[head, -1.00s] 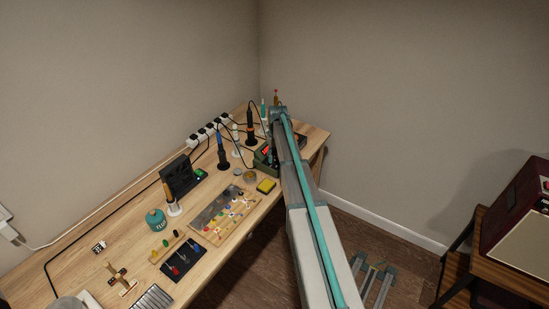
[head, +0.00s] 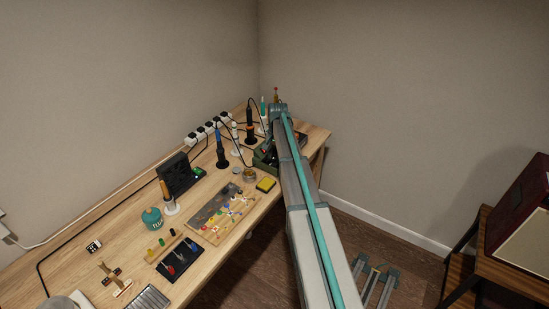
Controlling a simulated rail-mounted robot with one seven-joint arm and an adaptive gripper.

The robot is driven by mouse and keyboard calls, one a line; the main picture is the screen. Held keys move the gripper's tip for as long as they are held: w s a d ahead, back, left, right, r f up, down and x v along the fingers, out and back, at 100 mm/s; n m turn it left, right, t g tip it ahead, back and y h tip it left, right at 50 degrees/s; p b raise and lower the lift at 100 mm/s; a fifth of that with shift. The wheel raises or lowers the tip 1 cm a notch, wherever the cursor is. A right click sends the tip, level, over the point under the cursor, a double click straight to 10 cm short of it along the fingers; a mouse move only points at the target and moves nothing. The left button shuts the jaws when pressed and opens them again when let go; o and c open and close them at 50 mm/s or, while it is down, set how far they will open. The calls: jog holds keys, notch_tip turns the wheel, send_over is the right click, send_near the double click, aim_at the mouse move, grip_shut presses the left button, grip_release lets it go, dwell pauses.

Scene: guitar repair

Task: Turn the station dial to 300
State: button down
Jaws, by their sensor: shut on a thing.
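A green soldering station (head: 261,161) stands at the far right end of the workbench, largely covered by my arm. A small reddish patch shows on its visible part. Its dial and any number on it cannot be made out. My arm reaches from the lower right up to the station, with its far end over that corner of the bench. My gripper is hidden behind the arm, so its fingers and what they touch do not show.
A black device (head: 177,174) and a parts board (head: 222,211) lie nearer. A power strip (head: 206,131) runs along the wall.

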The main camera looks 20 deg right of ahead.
aim_at(275, 158)
jog(key=m+b, duration=0.1)
jog(key=m, duration=0.4)
jog(key=shift+m, duration=0.4)
jog(key=m+b, duration=0.1)
jog(key=m, duration=0.3)
jog(key=shift+m+h, duration=0.4)
jog(key=c, duration=0.9)
grip_release()
jog(key=shift+o, duration=0.2)
notch_tip(275, 158, up, 12)
jog(key=shift+s+a, duration=0.15)
jog(key=shift+s, duration=0.2)
